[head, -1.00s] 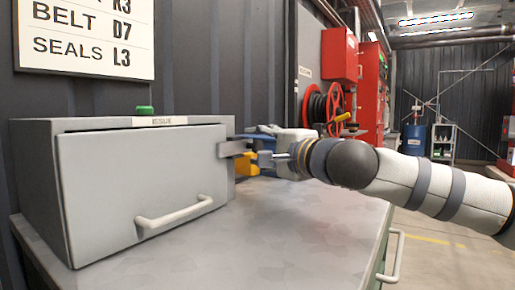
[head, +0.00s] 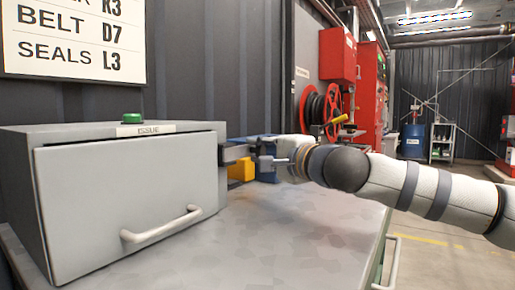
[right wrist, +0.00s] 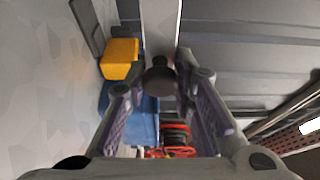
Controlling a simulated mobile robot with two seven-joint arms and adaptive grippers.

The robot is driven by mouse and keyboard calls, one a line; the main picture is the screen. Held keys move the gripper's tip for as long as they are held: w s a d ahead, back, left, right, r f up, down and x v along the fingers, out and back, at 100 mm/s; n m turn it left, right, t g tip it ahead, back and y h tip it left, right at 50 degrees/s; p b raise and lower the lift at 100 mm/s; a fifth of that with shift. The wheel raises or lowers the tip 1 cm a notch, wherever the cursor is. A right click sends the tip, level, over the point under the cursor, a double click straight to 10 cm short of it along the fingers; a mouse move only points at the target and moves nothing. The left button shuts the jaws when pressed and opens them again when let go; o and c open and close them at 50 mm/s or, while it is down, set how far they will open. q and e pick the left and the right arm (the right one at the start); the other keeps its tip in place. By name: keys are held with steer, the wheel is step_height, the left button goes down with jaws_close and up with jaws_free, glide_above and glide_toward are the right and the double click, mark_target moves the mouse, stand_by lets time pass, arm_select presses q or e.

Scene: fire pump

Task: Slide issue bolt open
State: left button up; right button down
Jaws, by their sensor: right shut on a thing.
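The grey issue box (head: 130,205) stands on the bench at left, its front door shut, with a pale bar handle (head: 160,229). The bolt (head: 235,153) is a grey metal bar at the box's right edge; its left end is about level with the door's right edge. In the right wrist view the bolt bar (right wrist: 160,28) ends in a dark round knob (right wrist: 160,77) between my fingers. My right gripper (head: 264,162) is shut on the bolt knob, reaching in from the right. The exact finger contact is hard to see. My left gripper is not in view.
A yellow block (head: 241,171) and a blue object (head: 266,146) sit behind the bolt, close to my fingers. A green button (head: 132,118) is on the box top. The bench top (head: 270,235) in front is clear. A red hose reel (head: 318,108) hangs behind.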

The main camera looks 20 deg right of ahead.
steer(key=shift+w+d+r, duration=0.1)
steer(key=shift+d, duration=0.2)
steer(key=c, duration=1.3)
jaws_free()
steer(key=shift+c, duration=0.2)
steer(key=shift+a, duration=0.1)
steer(key=shift+s, duration=0.2)
steer(key=v, duration=1.1)
steer(key=shift+s, duration=0.3)
